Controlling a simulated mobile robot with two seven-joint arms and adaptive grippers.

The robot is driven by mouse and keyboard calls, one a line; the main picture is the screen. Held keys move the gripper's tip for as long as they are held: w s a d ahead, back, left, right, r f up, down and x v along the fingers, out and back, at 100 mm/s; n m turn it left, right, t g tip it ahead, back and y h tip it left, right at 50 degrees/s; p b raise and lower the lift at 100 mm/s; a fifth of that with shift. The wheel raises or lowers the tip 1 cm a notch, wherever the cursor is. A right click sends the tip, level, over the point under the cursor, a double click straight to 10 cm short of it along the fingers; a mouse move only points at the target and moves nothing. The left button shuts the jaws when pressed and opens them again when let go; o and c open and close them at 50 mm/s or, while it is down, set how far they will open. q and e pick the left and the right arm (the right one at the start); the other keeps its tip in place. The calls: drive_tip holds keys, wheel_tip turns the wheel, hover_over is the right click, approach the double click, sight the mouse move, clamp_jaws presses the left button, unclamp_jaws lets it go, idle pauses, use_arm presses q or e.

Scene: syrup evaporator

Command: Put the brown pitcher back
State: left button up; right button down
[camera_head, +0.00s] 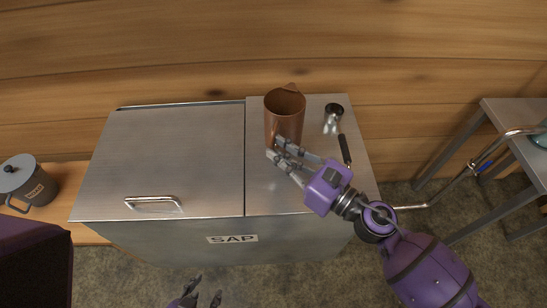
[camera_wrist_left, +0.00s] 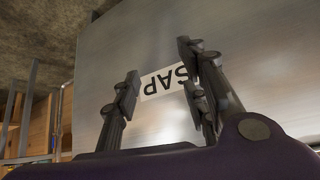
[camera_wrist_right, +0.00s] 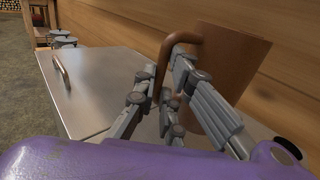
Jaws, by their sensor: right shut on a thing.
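The brown pitcher (camera_head: 285,119) is upright at the back of the steel SAP box's (camera_head: 258,195) right top section. It looks to be standing on that top. My right gripper (camera_head: 275,147) is at its front, shut on the pitcher's handle. The right wrist view shows the handle (camera_wrist_right: 183,42) between the fingers and the pitcher body (camera_wrist_right: 232,62) behind them. My left gripper (camera_head: 200,297) is low in front of the box, at the bottom edge of the head view. In the left wrist view its fingers (camera_wrist_left: 165,92) are apart and empty before the SAP label.
A ladle or scoop (camera_head: 341,134) with a black handle lies right of the pitcher. The box's left lid (camera_head: 165,155) is closed and bears a bar handle. A grey lidded pot (camera_head: 27,183) stands at the left. A metal stand (camera_head: 500,160) is at the right.

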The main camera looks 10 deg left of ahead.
drive_tip(key=a+f, duration=0.1)
drive_tip(key=w+a+f, duration=0.1)
drive_tip(key=f, duration=0.1)
drive_tip(key=shift+w+a+f+b, duration=0.1)
drive_tip(key=shift+b, duration=0.2)
drive_tip(key=f, duration=0.1)
drive_tip(key=f+b, duration=0.1)
drive_tip(key=shift+w+a+f, duration=0.1)
drive_tip(key=shift+a+f, duration=0.1)
drive_tip(key=shift+f, duration=0.5)
use_arm(q)
drive_tip(key=shift+s+f, duration=0.2)
drive_tip(key=shift+f, duration=0.7)
use_arm(e)
drive_tip(key=shift+f, duration=0.25)
use_arm(q)
drive_tip(key=shift+s+f, duration=0.1)
drive_tip(key=shift+f, duration=0.1)
use_arm(e)
drive_tip(key=c, duration=1.8)
unclamp_jaws()
drive_tip(key=shift+c, duration=0.2)
